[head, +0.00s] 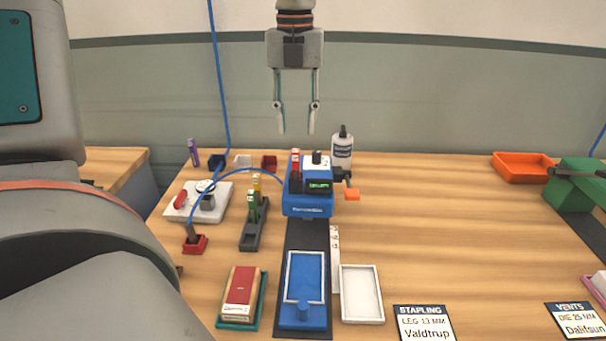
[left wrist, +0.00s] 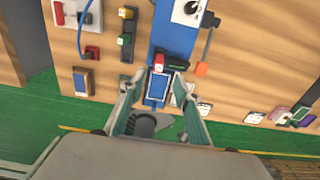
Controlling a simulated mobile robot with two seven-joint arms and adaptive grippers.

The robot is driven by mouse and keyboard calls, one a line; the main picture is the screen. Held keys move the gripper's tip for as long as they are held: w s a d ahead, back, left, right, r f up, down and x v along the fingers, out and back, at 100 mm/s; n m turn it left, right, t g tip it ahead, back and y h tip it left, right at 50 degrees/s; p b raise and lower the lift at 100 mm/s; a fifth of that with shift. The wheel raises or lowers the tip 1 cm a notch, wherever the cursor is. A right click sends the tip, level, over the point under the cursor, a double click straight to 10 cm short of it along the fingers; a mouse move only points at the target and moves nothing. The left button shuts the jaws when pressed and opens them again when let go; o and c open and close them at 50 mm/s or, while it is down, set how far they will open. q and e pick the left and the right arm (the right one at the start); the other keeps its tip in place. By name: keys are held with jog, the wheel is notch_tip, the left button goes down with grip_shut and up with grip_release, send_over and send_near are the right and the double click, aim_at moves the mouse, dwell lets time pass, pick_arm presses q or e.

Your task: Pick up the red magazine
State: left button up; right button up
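The red magazine (head: 295,160) stands upright at the left front of the blue stapling machine (head: 307,204). In the left wrist view, a small red piece (left wrist: 178,64) shows by the machine just beyond my fingertips; it looks like the same magazine, but it is small. My left gripper (head: 294,119) hangs high above the back of the table, fingers pointing down, apart and empty. Its spread fingers also show in the left wrist view (left wrist: 160,80). Magazine and gripper are apart. My right gripper is not in view.
A dark rack (head: 253,236) with green and yellow magazines stands left of the machine. A white bottle (head: 342,152) stands behind it, and an orange-ended handle (head: 351,194) sticks out right. A blue tray (head: 304,276) lies in front. The table right of the machine is mostly clear.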

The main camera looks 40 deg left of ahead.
aim_at(296, 150)
pick_arm(q)
jog(key=shift+f, duration=0.4)
notch_tip(296, 150, down, 2)
jog(key=shift+s+f, duration=0.1)
jog(key=shift+f, duration=0.15)
jog(key=shift+a+f, duration=0.1)
jog(key=shift+f, duration=2.3)
grip_shut()
